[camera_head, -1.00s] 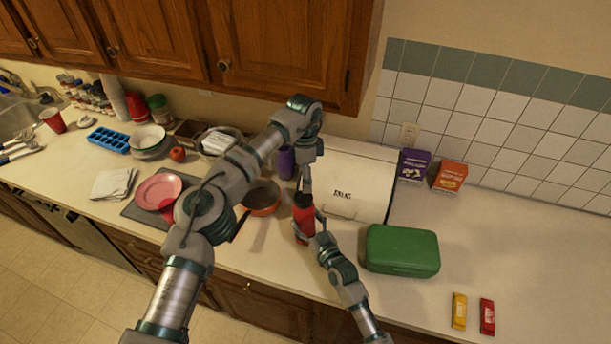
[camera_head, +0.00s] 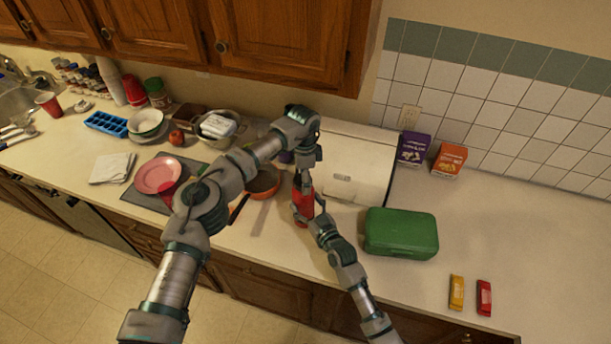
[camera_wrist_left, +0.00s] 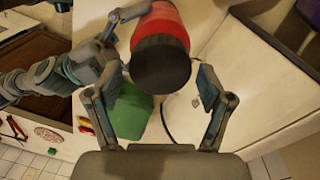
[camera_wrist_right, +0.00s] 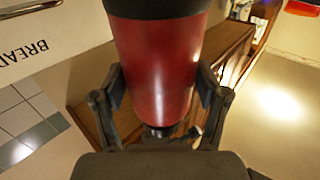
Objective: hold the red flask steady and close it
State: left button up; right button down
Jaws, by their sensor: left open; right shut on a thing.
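The red flask (camera_head: 304,202) stands near the counter's front edge, left of the bread box. Its dark round top (camera_wrist_left: 161,63) faces the left wrist camera; I cannot tell how tightly it sits. My right gripper (camera_wrist_right: 160,95) is shut on the flask's red body, one finger on each side. The dark band at the flask's upper end (camera_wrist_right: 155,8) shows in the right wrist view. My left gripper (camera_wrist_left: 159,95) points down from above the flask, open, its fingers spread near the dark top. The left gripper hides part of the flask's top in the head view.
The white bread box (camera_head: 352,170) stands close behind and right of the flask. A green box (camera_head: 401,233) lies to the right. An orange pan (camera_head: 264,184) is close on the left, beside a pink plate (camera_head: 157,175). The right part of the counter is mostly clear.

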pick_arm(q)
jog(key=c, duration=1.2)
jog(key=m, duration=0.5)
jog(key=shift+s, duration=0.2)
jog(key=shift+c, duration=0.2)
jog(key=m, duration=0.5)
jog(key=shift+s+a+m, duration=0.1)
jog(key=shift+a+m, duration=0.1)
jog(key=shift+m, duration=0.2)
jog(key=m, duration=0.5)
jog(key=shift+a, duration=0.2)
jog(key=m, duration=0.5)
jog(key=shift+a, duration=0.2)
jog(key=m, duration=0.3)
jog(key=shift+a, duration=0.1)
jog(key=m, duration=0.4)
jog(key=shift+a+f+m, duration=0.1)
jog(key=shift+a+m, duration=0.05)
jog(key=shift+m, duration=0.25)
jog(key=m, duration=0.5)
jog(key=w+m, duration=0.1)
jog(key=m, duration=0.1)
jog(key=shift+a, duration=0.1)
jog(key=m, duration=0.5)
jog(key=shift+w, duration=0.1)
jog(key=m, duration=0.6)
jog(key=shift+w+d, duration=0.15)
jog(key=shift+d, duration=0.1)
jog(key=o, duration=1.4)
jog(key=shift+d, duration=0.1)
